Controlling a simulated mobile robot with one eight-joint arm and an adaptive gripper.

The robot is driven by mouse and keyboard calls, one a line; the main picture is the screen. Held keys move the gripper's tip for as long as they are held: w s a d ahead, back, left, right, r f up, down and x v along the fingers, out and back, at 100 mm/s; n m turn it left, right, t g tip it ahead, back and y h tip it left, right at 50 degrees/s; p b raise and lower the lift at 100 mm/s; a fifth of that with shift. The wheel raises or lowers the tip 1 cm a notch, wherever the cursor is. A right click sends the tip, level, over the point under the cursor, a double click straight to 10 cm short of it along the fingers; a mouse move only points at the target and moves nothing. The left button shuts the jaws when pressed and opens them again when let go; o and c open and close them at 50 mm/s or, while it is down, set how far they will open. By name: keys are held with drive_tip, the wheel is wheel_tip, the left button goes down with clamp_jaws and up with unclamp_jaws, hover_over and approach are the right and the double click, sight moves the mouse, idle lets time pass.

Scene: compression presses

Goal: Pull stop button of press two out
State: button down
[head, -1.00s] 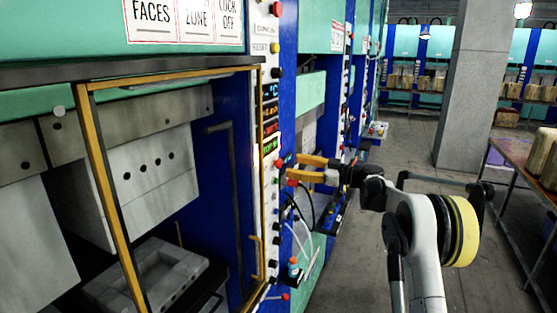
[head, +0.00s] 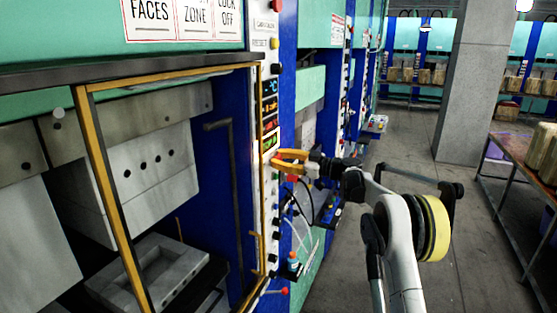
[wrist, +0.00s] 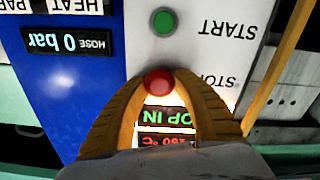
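The red stop button (wrist: 158,82) sits on the press's white control strip, by the printed STOP label, in the upside-down wrist view. The yellow fingers of my gripper (wrist: 160,76) come in on both sides of it, with their tips close against its sides and no clear gap.
A green start button (wrist: 163,21) lies just beyond the red one. A display reading 0 bar (wrist: 65,42) is at the left. The yellow-framed door (head: 112,200) stands left of the strip.

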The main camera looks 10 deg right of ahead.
drive_tip(key=shift+s+d+f+b, duration=0.2)
drive_tip(key=shift+s+d+b, duration=0.15)
drive_tip(key=shift+d+b, duration=0.3)
drive_tip(key=shift+s+r, duration=0.1)
drive_tip(key=shift+s, duration=0.05)
drive_tip(key=c, duration=1)
unclamp_jaws()
drive_tip(key=shift+d+r, duration=0.1)
drive_tip(key=v, duration=1.2)
